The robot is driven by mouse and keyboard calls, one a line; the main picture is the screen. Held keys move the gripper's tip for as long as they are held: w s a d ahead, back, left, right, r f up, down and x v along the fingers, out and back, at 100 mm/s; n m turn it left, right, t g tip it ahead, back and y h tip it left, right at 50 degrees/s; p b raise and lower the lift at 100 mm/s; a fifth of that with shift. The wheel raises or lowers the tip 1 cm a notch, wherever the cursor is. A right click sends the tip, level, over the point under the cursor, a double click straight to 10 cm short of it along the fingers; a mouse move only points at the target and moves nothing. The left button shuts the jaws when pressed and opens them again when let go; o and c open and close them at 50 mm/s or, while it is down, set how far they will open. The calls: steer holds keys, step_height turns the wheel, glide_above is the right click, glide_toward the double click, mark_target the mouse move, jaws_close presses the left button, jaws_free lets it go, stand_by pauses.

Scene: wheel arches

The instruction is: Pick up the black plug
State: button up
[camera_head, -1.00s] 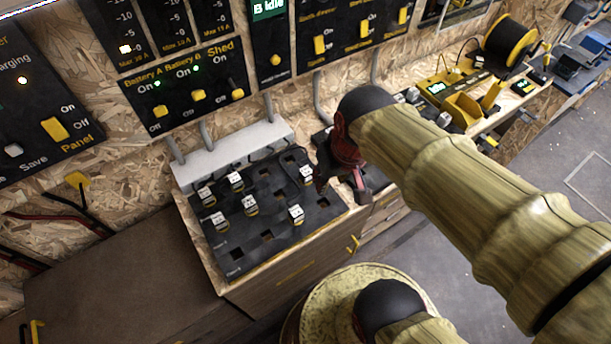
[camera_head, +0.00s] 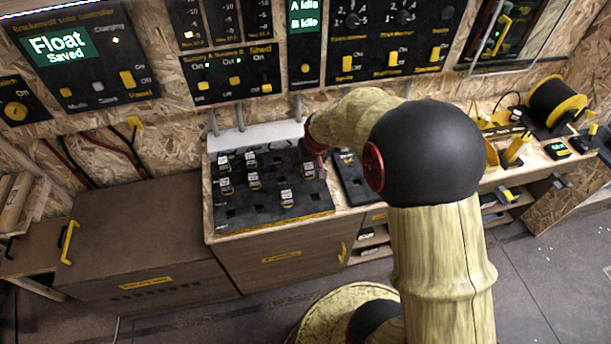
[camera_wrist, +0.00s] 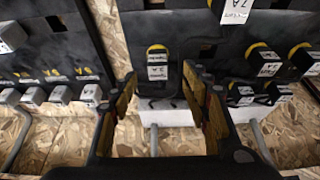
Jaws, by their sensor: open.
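Several black plugs with white labels, one of them (camera_head: 287,198), stand in the dark socket board (camera_head: 230,222) in the head view. My gripper (camera_wrist: 160,80) is open, its two fingers apart. In the wrist view a black plug (camera_wrist: 157,56) with a yellow ring and a pale label shows between and just beyond the fingertips. I cannot tell whether the fingers touch it. In the head view my gripper is over the board's back right part, largely hidden by my arm. More labelled plugs (camera_wrist: 263,62) stand to the right in the wrist view.
A second dark board (camera_head: 352,180) lies right of the socket board. A wall of switch panels (camera_head: 235,82) rises close behind. A yellow-and-black spool (camera_head: 557,102) stands at the right. The brown cabinet top (camera_head: 130,215) at the left is clear.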

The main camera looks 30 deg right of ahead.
mark_target(309, 166)
steer(key=shift+b+x, duration=0.3)
steer(key=shift+x, duration=0.65)
steer(key=x, duration=0.1)
steer(key=b+x, duration=0.1)
steer(key=x, duration=0.1)
steer(key=b+x, duration=0.1)
steer(key=x, duration=0.1)
steer(key=shift+w+d+r, duration=0.2)
steer(key=shift+w+d, duration=0.05)
steer(key=shift+d, duration=0.05)
steer(key=shift+c, duration=0.5)
jaws_close()
